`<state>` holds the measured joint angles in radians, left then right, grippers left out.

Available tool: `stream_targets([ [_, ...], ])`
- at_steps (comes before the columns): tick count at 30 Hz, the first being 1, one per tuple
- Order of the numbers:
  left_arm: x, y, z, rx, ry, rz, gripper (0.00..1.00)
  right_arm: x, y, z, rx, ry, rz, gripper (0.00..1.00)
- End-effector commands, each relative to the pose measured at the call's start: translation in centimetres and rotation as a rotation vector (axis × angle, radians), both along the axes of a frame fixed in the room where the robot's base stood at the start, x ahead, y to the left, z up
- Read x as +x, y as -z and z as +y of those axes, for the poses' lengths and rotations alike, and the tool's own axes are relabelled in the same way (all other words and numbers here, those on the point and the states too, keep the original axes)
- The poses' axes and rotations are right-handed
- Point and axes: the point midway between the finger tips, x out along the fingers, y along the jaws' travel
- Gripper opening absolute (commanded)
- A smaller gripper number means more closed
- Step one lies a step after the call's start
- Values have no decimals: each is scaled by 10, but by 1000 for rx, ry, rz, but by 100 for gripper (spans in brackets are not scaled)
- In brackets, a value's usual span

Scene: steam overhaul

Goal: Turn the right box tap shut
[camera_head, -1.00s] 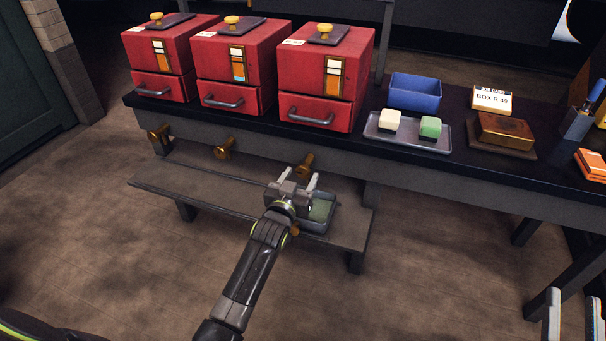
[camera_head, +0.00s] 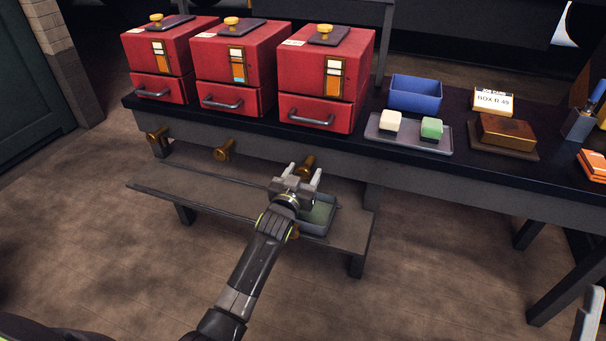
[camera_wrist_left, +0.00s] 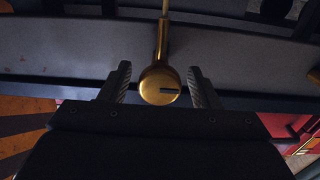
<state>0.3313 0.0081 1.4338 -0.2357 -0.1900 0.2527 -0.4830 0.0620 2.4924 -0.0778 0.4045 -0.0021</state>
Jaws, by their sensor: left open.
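The right box tap (camera_head: 306,166) is a brass tap on the front of the bench, below the right red box (camera_head: 355,65). My left gripper (camera_head: 305,174) is open, just in front of this tap. In the left wrist view the round brass tap head (camera_wrist_left: 159,85) lies between the two open fingers (camera_wrist_left: 160,88), with a gap on both sides. A dark slot on its face lies level. A thin pale line runs from the tap's neck to the top edge there. My right gripper (camera_head: 590,314) shows only as a pale piece at the lower right edge.
Two more brass taps, the middle (camera_head: 225,149) and the left (camera_head: 158,139), sit along the bench front. A tray with greenish contents (camera_head: 319,214) stands on the low shelf (camera_head: 200,192) below my gripper. The floor in front is clear.

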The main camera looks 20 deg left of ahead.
Motion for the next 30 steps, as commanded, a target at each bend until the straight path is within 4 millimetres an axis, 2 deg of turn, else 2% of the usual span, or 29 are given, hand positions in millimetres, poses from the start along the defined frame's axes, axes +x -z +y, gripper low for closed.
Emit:
stream_targets([
  [2, 0, 0, 0, 0, 0, 0, 51, 0, 0, 0, 0, 0, 1, 36],
  [10, 0, 0, 0, 0, 0, 0, 16, 0, 0, 0, 0, 0, 2, 36],
  [18, 0, -1, 0, 19, 0, -1, 15, 4, 3, -2, 10, 2, 34, 36],
  [23, 0, -1, 0, 67, 0, -2, 15, 18, 19, -8, 43, 14, 160, 36],
  [30, 0, -2, 0, 196, 0, -7, 15, 40, 63, -19, 116, 31, 445, 36],
])
